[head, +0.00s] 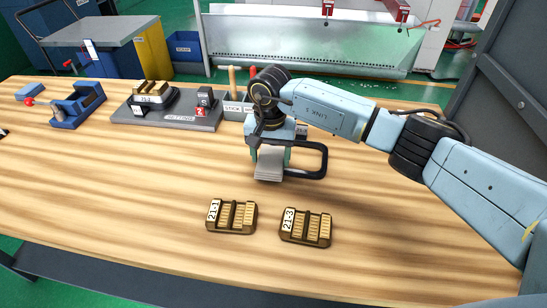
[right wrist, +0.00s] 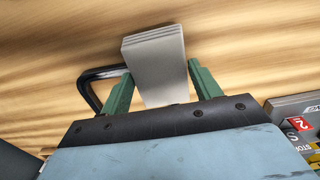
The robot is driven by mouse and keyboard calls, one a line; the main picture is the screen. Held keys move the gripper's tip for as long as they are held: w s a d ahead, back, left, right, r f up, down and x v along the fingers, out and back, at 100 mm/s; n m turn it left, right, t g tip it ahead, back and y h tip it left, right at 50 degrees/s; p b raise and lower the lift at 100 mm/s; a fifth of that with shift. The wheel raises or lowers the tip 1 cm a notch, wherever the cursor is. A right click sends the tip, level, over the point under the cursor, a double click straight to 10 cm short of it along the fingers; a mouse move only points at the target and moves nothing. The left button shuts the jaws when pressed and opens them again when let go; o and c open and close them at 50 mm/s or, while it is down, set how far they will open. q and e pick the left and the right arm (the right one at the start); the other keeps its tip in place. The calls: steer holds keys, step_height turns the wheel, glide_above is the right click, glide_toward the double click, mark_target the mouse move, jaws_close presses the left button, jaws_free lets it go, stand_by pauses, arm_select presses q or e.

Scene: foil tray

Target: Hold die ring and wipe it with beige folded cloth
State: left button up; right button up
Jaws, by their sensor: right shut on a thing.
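My right gripper (head: 272,148) is over the middle of the table, pointing down. Its green fingers (right wrist: 160,88) are shut on the folded cloth (right wrist: 155,58), a pale grey-beige layered pad. The cloth (head: 269,165) also shows below the gripper in the head view. A dark piece with brass segments on top (head: 153,92) sits on the grey setting block (head: 178,124) at the back left; I cannot tell whether it is the die ring. Two brass segment blocks, marked 21-1 (head: 231,216) and 21-3 (head: 306,227), lie on the near table. My left gripper is not in view.
A black loop frame (head: 322,160) is beside the gripper. A blue clamp-like fixture (head: 77,107) stands at the left. A grey holder with upright handles (head: 235,106) is behind the gripper. The table's left front (head: 110,200) is clear.

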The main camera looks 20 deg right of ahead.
mark_target(308, 172)
steer(key=shift+s+d+f, duration=0.1)
steer(key=shift+s+d, duration=0.25)
steer(key=shift+d, duration=0.3)
steer(key=shift+s+d+p, duration=0.25)
steer(key=shift+s+d, duration=0.15)
steer(key=shift+d, duration=0.3)
steer(key=shift+s+d+p, duration=0.25)
steer(key=shift+s+d, duration=0.1)
steer(key=shift+d, duration=0.3)
steer(key=shift+s+d, duration=0.4)
steer(key=shift+d, duration=0.35)
steer(key=shift+s+d, duration=0.4)
steer(key=shift+d, duration=0.35)
steer(key=shift+s+d, duration=0.4)
steer(key=shift+d, duration=0.35)
steer(key=shift+r, duration=0.2)
step_height(308, 172, up, 6)
steer(key=p, duration=0.3)
steer(key=shift+p, duration=0.4)
steer(key=shift+r+p, duration=0.8)
steer(key=shift+r, duration=0.7)
